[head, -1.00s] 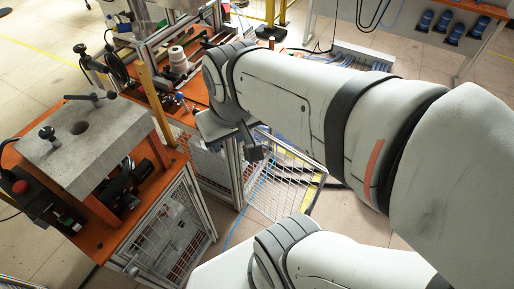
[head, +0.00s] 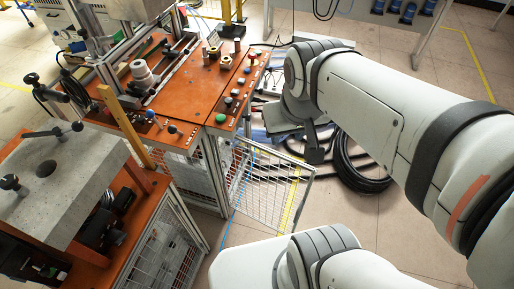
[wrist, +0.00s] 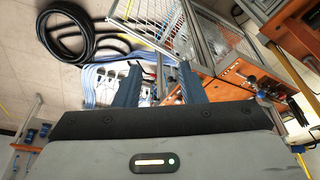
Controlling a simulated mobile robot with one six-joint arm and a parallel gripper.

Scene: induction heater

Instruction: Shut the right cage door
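The right cage door (head: 268,185) is a wire mesh panel in a light metal frame. It stands open, swung out to the right from the post of the orange workbench. In the wrist view, a mesh panel that seems to be this door (wrist: 157,18) shows at the top, beyond the fingers. My gripper (head: 314,152) is near the door's upper free corner in the head view; the gap between them is hard to judge. In the wrist view my gripper (wrist: 160,84) has its two fingers apart with nothing held between them.
The orange workbench (head: 180,95) carries buttons and fixtures. A black hose coil (head: 358,165) and cables lie on the floor behind the door. A second bench with a grey stone block (head: 65,180) stands at left.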

